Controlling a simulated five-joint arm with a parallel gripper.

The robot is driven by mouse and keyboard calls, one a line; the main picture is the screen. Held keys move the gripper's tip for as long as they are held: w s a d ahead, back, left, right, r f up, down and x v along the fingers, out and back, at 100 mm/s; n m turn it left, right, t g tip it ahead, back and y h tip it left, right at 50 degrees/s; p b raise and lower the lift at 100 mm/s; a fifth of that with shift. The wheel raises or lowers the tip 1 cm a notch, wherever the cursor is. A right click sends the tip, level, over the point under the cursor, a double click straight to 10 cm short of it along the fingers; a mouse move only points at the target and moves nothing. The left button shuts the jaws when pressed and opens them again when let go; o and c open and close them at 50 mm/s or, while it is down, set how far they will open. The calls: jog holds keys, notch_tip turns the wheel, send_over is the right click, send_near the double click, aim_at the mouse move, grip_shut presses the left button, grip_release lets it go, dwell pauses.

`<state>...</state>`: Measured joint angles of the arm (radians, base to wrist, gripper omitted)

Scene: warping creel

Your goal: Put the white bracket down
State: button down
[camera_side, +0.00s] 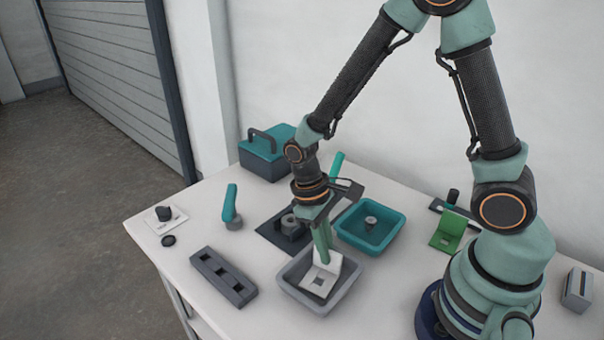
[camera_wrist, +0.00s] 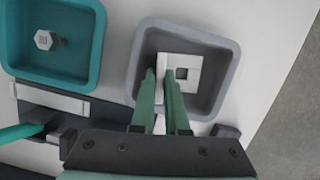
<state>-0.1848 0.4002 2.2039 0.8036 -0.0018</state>
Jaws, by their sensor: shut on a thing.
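The white bracket (camera_side: 321,280) is an L-shaped piece with a square hole in its flat leg. It is inside the grey tray (camera_side: 345,299), and it also shows in the wrist view (camera_wrist: 187,71). My gripper (camera_side: 324,258) points down into the tray and is shut on the bracket's upright leg. In the wrist view my gripper (camera_wrist: 168,80) has one green finger on each side of that leg. The flat leg lies level, low in the tray. I cannot tell whether it touches the tray floor.
A teal tray (camera_side: 398,236) with a bolt in it stands beside the grey tray. A dark slotted block (camera_side: 223,276) lies to the left, and a dark plate with a round part (camera_side: 289,226) lies behind.

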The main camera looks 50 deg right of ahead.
jog(key=c, duration=0.9)
grip_release()
jog(key=d+v, duration=0.1)
jog(key=v, duration=1.1)
jog(key=shift+s+d+r+m+t+y, duration=0.1)
jog(key=shift+s+d+r+m+t, duration=0.25)
jog(key=shift+d+r+t, duration=0.85)
jog(key=shift+s+d+r+m+t+y, duration=0.1)
jog(key=shift+s+d+r+m+t, duration=0.3)
jog(key=shift+r+t, duration=1.45)
jog(key=shift+s+d+r+m+t+y, duration=0.1)
jog(key=shift+s+d+r+m+t, duration=0.25)
jog(key=shift+d+r+t, duration=0.8)
jog(key=shift+a+r, duration=0.35)
jog(key=shift+r, duration=0.25)
